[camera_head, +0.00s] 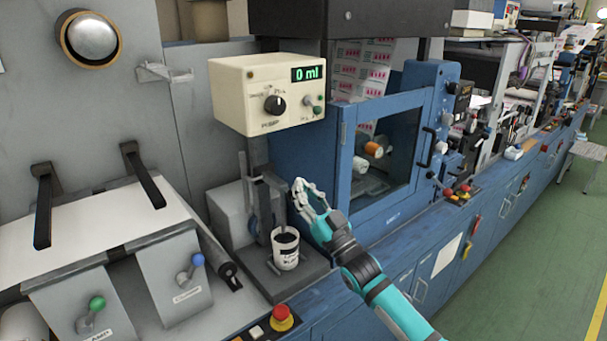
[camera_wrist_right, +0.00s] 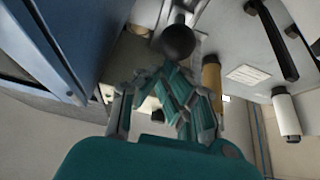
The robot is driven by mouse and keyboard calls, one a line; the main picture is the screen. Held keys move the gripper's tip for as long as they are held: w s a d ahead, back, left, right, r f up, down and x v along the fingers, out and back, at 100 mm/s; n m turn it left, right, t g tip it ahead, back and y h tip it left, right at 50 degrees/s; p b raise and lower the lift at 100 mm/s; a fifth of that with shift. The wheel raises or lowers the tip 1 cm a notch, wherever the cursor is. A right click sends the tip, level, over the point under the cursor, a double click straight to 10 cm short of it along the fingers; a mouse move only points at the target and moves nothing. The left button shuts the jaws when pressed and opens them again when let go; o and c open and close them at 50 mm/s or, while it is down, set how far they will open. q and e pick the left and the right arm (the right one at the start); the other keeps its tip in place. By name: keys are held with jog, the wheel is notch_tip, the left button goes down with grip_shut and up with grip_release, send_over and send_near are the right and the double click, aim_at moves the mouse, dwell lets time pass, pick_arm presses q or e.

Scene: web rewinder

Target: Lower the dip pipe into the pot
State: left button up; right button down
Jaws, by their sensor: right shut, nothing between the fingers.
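The pot (camera_head: 286,250) is a small white labelled cup with dark contents, upright on a grey base below the pump box. A grey upright stand (camera_head: 264,210) rises just behind and left of the pot. I cannot clearly tell the dip pipe from the narrow upright parts there. My right gripper (camera_head: 302,193) is above and slightly right of the pot, apart from it, with its fingers close together and empty. In the right wrist view, a dark round knob (camera_wrist_right: 178,43) lies just beyond my right gripper (camera_wrist_right: 175,95). My left gripper is not in view.
The cream pump box (camera_head: 265,95) reads 0 ml and overhangs the stand. A red and yellow stop button (camera_head: 281,318) is in front. Green and blue levers (camera_head: 97,304) are at left.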

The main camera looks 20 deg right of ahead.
pick_arm(q)
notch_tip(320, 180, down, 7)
jog(key=b, duration=0.5)
pick_arm(e)
notch_tip(320, 180, down, 9)
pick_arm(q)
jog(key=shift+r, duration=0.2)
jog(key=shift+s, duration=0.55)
pick_arm(e)
jog(key=s+d+f, duration=0.1)
jog(key=s+d, duration=0.2)
jog(key=s, duration=0.5)
jog(key=shift+s, duration=0.4)
jog(key=shift+d+f, duration=0.1)
